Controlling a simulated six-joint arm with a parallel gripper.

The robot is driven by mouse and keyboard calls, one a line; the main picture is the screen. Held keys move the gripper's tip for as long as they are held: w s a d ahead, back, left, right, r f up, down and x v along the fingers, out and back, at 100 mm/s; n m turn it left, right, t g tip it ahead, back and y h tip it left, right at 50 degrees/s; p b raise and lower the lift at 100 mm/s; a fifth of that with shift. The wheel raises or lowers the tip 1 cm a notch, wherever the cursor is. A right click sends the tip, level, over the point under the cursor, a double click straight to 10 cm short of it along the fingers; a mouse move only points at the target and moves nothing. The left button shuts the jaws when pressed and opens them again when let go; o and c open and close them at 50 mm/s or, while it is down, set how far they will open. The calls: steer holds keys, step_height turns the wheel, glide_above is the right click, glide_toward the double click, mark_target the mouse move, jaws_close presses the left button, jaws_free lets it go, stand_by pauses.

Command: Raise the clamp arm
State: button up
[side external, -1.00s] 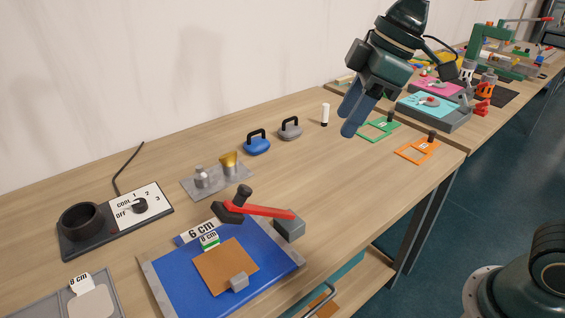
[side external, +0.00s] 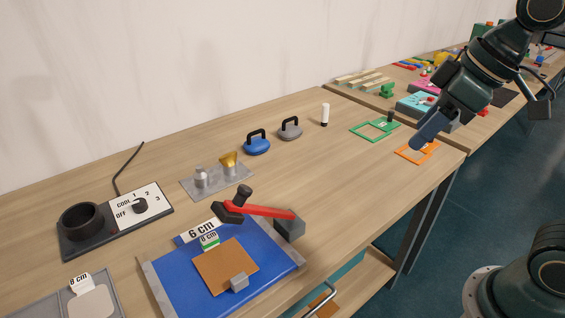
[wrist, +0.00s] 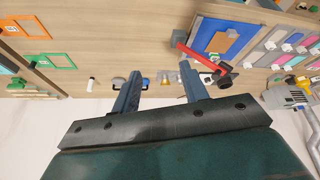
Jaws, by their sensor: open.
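A red bar (side external: 262,211) with a dark head and black knob (side external: 243,192) lies level beside a grey block (side external: 289,226), at the blue board's back edge. It looks like the clamp arm, though I cannot be sure. In the wrist view the red bar (wrist: 193,52) is at the upper right, beyond the right finger. My gripper (side external: 420,138) is open and empty, high above the right part of the bench near the orange frame, well apart from the bar.
The blue board (side external: 180,285) carries a brown square (side external: 225,265). A blue handled weight (side external: 257,146), a grey handled weight (side external: 290,130) and a white cylinder (side external: 325,115) stand behind. A green frame (side external: 362,136) and an orange frame (side external: 403,153) lie right. The middle bench is clear.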

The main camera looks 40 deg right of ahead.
steer(key=s+d+f+m+h, duration=0.1)
steer(key=s+d+f+m, duration=0.1)
steer(key=s+d+m, duration=0.1)
steer(key=shift+s+d+t, duration=0.2)
steer(key=shift+s+t, duration=0.1)
steer(key=shift+s, duration=0.5)
steer(key=w+a+r+n+g+y, duration=0.25)
steer(key=w+a+r+n, duration=0.25)
steer(key=w+a+n, duration=0.45)
steer(key=n+g+y, duration=0.2)
steer(key=n+g, duration=0.1)
steer(key=n, duration=0.5)
glide_toward(246, 187)
steer(key=v, duration=0.4)
steer(key=shift+a+f+m, duration=0.1)
steer(key=shift+f+m, duration=0.1)
steer(key=shift+m, duration=0.05)
steer(key=shift+f, duration=0.1)
steer(key=x, duration=1.3)
steer(key=shift+f, duration=0.3)
